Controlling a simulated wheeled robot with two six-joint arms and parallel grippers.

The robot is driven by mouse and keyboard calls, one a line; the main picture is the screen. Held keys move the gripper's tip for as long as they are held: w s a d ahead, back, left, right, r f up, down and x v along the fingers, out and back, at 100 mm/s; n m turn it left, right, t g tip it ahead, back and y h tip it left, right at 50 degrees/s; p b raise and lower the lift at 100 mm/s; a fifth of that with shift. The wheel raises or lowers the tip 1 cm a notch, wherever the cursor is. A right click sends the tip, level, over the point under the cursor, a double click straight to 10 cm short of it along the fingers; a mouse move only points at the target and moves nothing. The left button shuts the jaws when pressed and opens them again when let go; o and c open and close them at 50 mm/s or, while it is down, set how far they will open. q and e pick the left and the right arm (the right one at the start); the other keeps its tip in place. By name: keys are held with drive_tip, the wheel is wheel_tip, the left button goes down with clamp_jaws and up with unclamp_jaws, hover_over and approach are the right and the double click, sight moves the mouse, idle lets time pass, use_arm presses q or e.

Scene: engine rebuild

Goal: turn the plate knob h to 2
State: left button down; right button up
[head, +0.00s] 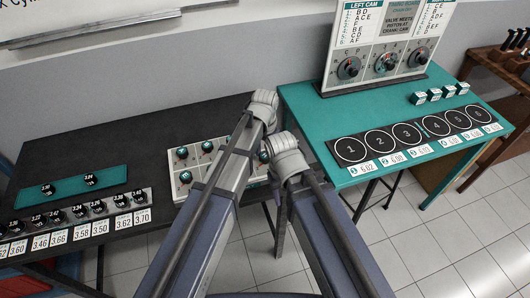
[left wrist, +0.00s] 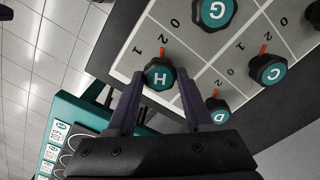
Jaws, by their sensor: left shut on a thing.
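The plate knob H (left wrist: 158,78) is a teal-capped dark knob at the corner of the light grey plate (left wrist: 145,30) in the left wrist view. Its letter is upside down there. My left gripper (left wrist: 159,84) is shut on knob H, one dark finger on each side. In the head view the plate (head: 184,190) lies on the black table, partly covered by my arms. Knob H and my left gripper are hidden there. My right gripper cannot be seen.
Knobs G (left wrist: 214,10), D (left wrist: 217,110) and C (left wrist: 268,70) are on the same plate, D close to the right finger. The teal table (head: 305,110) on the right bears black discs and a dial board (head: 385,45). A number-tagged rack (head: 75,220) stands at left.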

sight(265, 155)
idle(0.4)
use_arm(q)
drive_tip(key=shift+c, duration=1.5)
unclamp_jaws()
wheel_tip(265, 155, up, 8)
drive_tip(key=p, duration=0.8)
drive_tip(key=shift+f, duration=0.1)
